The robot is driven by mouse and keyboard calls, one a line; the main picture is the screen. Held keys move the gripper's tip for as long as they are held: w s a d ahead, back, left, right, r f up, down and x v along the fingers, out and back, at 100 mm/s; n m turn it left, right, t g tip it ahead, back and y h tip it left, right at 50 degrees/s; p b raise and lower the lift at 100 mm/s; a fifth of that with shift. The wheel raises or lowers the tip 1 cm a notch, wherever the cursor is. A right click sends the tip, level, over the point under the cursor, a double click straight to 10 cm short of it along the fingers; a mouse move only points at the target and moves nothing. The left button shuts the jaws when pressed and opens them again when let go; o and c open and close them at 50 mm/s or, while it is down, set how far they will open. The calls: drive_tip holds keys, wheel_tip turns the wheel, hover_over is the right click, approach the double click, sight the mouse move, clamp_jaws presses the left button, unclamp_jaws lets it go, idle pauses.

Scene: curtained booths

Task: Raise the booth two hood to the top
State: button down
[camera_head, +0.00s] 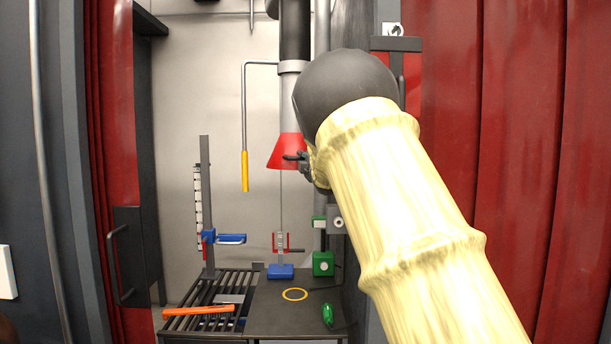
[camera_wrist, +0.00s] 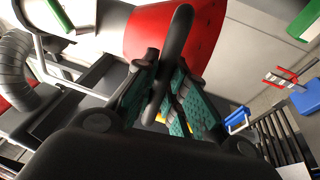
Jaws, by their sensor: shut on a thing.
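The red cone-shaped hood (camera_head: 284,152) hangs under a grey and black vertical duct (camera_head: 294,60), above the dark workbench. A dark handle (camera_head: 294,156) sticks out at its lower right. My gripper (camera_head: 306,160) is at that handle, partly hidden behind my cream-coloured arm. In the wrist view, the red hood (camera_wrist: 205,30) fills the upper middle. My gripper (camera_wrist: 167,80) has its teal-padded fingers shut on the black handle (camera_wrist: 176,42), which runs between them. The number of the booth cannot be read.
Below are the workbench (camera_head: 262,312) with a yellow ring, a slatted rack (camera_head: 180,322) with an orange bar, and a green object (camera_head: 328,314). A yellow-ended hanging rod (camera_head: 245,170) is left of the hood. Red curtains (camera_head: 520,150) flank the booth.

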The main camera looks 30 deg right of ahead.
drive_tip(key=shift+r, duration=0.95)
drive_tip(key=c, duration=1.5)
unclamp_jaws()
drive_tip(key=shift+o, duration=0.2)
drive_tip(key=shift+s+f, duration=0.1)
drive_tip(key=v, duration=1.1)
drive_tip(key=shift+s, duration=0.35)
drive_tip(key=shift+a+f, duration=0.1)
drive_tip(key=shift+f, duration=0.05)
